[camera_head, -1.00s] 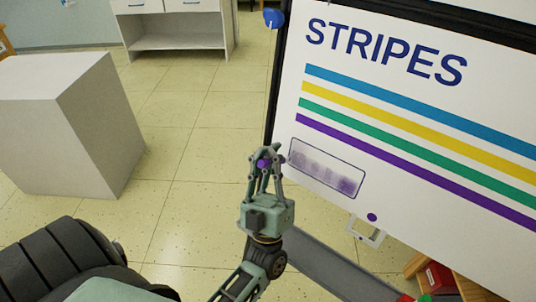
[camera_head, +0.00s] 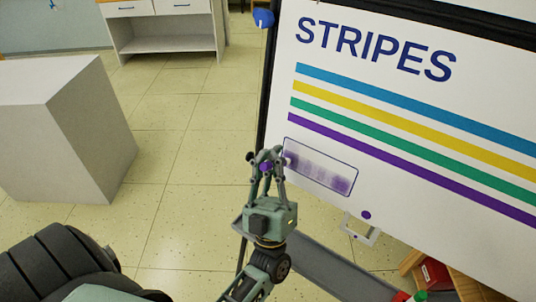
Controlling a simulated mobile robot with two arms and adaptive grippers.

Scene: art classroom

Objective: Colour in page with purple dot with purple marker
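The page is a large white board sheet (camera_head: 430,190) headed STRIPES with blue, yellow, green and purple bands. A purple dot (camera_head: 366,215) is near its lower edge. A dark-outlined box (camera_head: 319,167) at its lower left holds patchy purple shading, darker toward the lower right. My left gripper (camera_head: 267,161) is at the left edge of this box, with its fingers closed around a small purple thing that looks like the purple marker (camera_head: 266,166). Most of the marker is hidden by the fingers. My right gripper is not in view.
A grey tray ledge (camera_head: 325,272) runs below the board. Red and green items (camera_head: 432,275) sit at the lower right. A white block (camera_head: 65,130) stands at left, and a white cabinet (camera_head: 165,30) behind. Tiled floor between is clear.

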